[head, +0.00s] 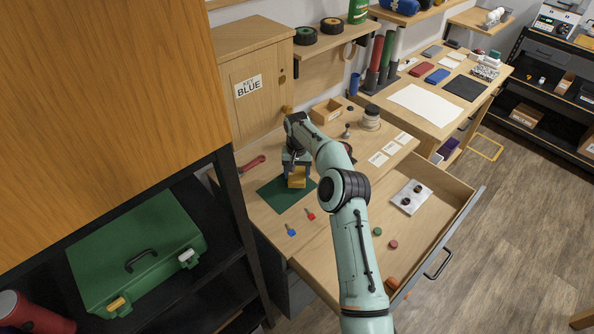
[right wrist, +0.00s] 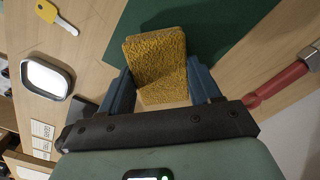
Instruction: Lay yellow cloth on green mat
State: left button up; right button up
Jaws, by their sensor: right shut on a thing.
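The yellow cloth (head: 297,179) looks like a thick, rough-textured folded pad. It also shows in the right wrist view (right wrist: 157,58), between the two blue fingers. My right gripper (head: 296,168) is shut on it, and its fingers also show in the right wrist view (right wrist: 162,86). The green mat (head: 279,197) lies flat on the wooden desk. The cloth is over the mat's right part in the head view; whether it touches the mat I cannot tell. The mat also shows in the right wrist view (right wrist: 243,20), partly hidden by the cloth. My left gripper is not in view.
A red-handled tool (head: 251,163) lies behind the mat. A red key (head: 309,214) and a blue key (head: 290,230) lie in front. An open drawer (head: 437,229) holds small round parts and a white sheet. A wooden cabinet (head: 250,125) stands behind.

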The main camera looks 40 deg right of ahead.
aim_at(297, 174)
jog(key=shift+f, duration=0.6)
jog(key=o, duration=1.2)
jog(key=shift+r, duration=0.1)
jog(key=shift+r, duration=6.6)
jog(key=shift+s+a+f, duration=0.1)
